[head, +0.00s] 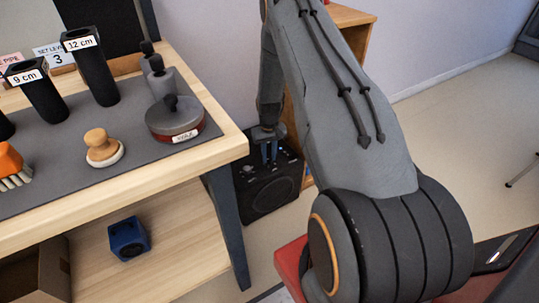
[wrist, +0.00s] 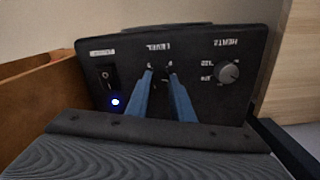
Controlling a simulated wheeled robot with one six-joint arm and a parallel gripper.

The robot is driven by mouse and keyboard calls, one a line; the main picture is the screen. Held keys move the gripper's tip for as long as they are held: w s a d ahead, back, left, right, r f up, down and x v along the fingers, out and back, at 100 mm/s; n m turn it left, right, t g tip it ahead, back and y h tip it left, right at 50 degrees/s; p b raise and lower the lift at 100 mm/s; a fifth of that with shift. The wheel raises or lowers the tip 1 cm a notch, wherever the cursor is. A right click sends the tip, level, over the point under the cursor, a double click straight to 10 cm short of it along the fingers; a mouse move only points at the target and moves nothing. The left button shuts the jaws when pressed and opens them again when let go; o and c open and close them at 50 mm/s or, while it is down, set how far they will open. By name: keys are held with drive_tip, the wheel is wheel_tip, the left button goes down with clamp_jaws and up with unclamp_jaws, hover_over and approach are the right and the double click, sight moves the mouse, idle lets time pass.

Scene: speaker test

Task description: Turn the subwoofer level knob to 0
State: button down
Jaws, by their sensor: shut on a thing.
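The subwoofer (head: 268,190) is a black box on the floor between the workbench leg and a wooden cabinet. In the wrist view its panel (wrist: 195,100) shows a row of controls with upside-down labels. My gripper (wrist: 163,76) has two blue fingers closed on the level knob, in the middle under the label LEVEL. The fingers hide most of the knob, so its pointer and setting cannot be read. In the head view my gripper (head: 269,155) reaches down to the subwoofer's top.
The wooden cabinet (head: 345,16) is behind my arm.

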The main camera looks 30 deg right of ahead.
sight(269, 159)
drive_tip(key=n+p, duration=0.1)
drive_tip(key=n, duration=1)
drive_tip(key=shift+s+a+p, duration=0.1)
drive_tip(key=shift+p, duration=0.3)
drive_tip(key=shift+n, duration=0.4)
drive_tip(key=c, duration=1.5)
unclamp_jaws()
drive_tip(key=shift+c, duration=0.2)
drive_tip(key=shift+r+p, duration=0.55)
drive_tip(key=shift+r, duration=3.4)
